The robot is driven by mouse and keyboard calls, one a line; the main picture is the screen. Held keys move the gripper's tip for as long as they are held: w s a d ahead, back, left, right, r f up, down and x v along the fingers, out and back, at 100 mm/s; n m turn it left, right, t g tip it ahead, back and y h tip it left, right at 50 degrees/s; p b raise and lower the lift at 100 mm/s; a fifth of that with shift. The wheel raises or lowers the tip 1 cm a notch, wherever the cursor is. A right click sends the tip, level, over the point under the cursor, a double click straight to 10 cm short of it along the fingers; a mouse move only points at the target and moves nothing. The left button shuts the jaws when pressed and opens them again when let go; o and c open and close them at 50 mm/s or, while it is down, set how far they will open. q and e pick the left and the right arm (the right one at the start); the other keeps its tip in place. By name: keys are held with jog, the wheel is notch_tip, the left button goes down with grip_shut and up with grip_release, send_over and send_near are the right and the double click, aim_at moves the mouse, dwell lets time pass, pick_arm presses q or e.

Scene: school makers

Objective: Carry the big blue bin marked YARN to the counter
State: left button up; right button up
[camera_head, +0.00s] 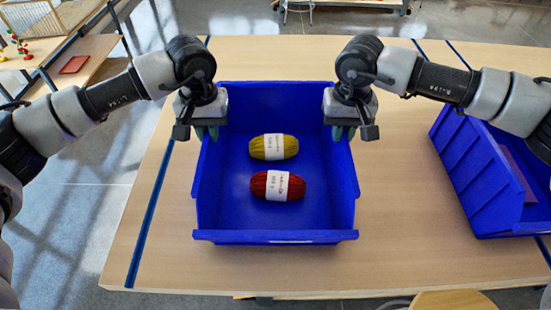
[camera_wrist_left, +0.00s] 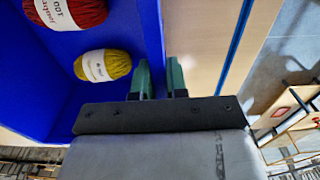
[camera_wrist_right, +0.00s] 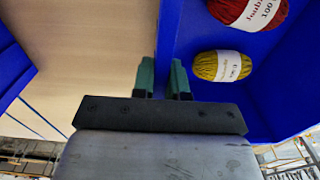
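The big blue bin (camera_head: 277,215) stands over the wooden table in front of me, open side up. It holds a yellow yarn ball (camera_head: 273,147) and a red yarn ball (camera_head: 277,185). In the left wrist view the green fingers (camera_wrist_left: 161,80) close around the wall's rim. The fingers in the right wrist view (camera_wrist_right: 165,80) do likewise. Any gap under the bin is hidden.
A second blue bin (camera_head: 470,180) stands on the table (camera_head: 400,230) at the right, with bare wood between the two. A blue stripe runs along the table's left side. A shelf unit with a red tray (camera_head: 74,65) is at the far left. A round stool top (camera_head: 455,300) is at the front right.

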pick_arm(q)
jog(key=shift+w+r, duration=0.1)
jog(key=shift+r, duration=0.1)
grip_shut()
pick_arm(e)
jog(key=shift+w+r, duration=0.1)
jog(key=shift+r, duration=0.05)
grip_shut()
